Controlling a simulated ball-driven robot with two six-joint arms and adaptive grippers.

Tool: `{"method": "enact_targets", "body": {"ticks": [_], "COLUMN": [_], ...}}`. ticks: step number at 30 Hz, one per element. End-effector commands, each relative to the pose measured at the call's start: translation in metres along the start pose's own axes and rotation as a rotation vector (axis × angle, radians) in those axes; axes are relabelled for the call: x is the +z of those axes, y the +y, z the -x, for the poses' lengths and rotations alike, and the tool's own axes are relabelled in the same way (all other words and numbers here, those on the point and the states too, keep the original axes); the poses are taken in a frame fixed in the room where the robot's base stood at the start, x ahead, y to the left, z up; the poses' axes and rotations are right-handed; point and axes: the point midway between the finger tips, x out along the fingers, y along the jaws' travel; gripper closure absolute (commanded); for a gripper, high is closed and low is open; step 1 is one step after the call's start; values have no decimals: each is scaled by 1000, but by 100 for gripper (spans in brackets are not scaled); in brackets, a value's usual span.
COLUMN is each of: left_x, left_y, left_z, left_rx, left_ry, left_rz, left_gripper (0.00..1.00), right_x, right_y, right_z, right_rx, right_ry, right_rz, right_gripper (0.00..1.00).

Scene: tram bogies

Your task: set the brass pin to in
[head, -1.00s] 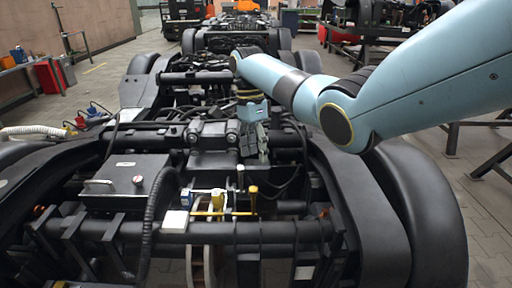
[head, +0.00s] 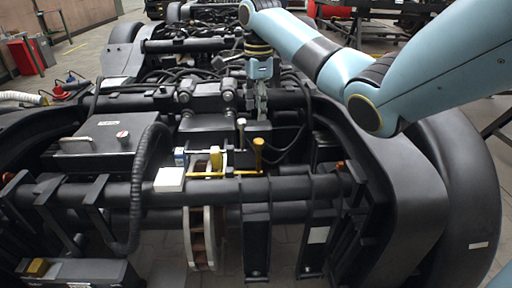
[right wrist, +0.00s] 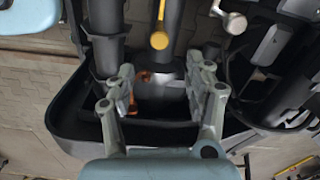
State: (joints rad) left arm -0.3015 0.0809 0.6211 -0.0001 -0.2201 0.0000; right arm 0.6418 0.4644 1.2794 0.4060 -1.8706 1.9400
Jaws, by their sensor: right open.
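A yellow, brass-coloured pin (head: 258,152) with a round head stands at the middle of the bogie, joined to a yellow horizontal bar. In the right wrist view its yellow head (right wrist: 159,40) shows beyond the fingertips. A pale metal pin (head: 241,130) stands just left of it, and its round head shows in the wrist view too (right wrist: 236,22). My right gripper (head: 262,115) points down just behind the yellow pin, apart from it. In the wrist view the right gripper (right wrist: 160,78) is open, with nothing between its fingers. My left gripper is out of view.
A yellow upright disc-like part (head: 216,158) and a white block (head: 170,180) sit left of the pin. A black box with a handle (head: 100,140) and a thick ribbed hose (head: 138,190) lie further left. Black cables run right of the pin. Dark wheels flank the frame.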

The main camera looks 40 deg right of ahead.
Motion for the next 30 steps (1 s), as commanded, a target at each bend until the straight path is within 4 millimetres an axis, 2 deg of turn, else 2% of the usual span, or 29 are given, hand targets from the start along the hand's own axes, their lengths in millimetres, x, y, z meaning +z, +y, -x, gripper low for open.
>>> {"method": "enact_targets", "body": {"ticks": [3,6,12,15,20,28,30], "left_x": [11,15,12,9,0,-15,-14], "left_y": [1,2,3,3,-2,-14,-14], "left_z": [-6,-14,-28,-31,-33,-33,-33], "left_rx": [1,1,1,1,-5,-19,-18], "left_ry": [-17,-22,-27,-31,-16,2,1], "left_rz": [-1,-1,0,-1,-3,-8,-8], "left_gripper": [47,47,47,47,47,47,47], "right_x": [0,1,0,0,0,0,0], "right_y": [1,2,2,1,1,1,1], "right_z": [-18,-40,-80,-93,-103,-103,-103], "right_rx": [5,6,6,5,2,2,2], "right_ry": [0,0,2,2,1,0,0], "right_rz": [1,1,0,1,2,2,2], "right_gripper": [47,47,47,47,47,47,53]}}
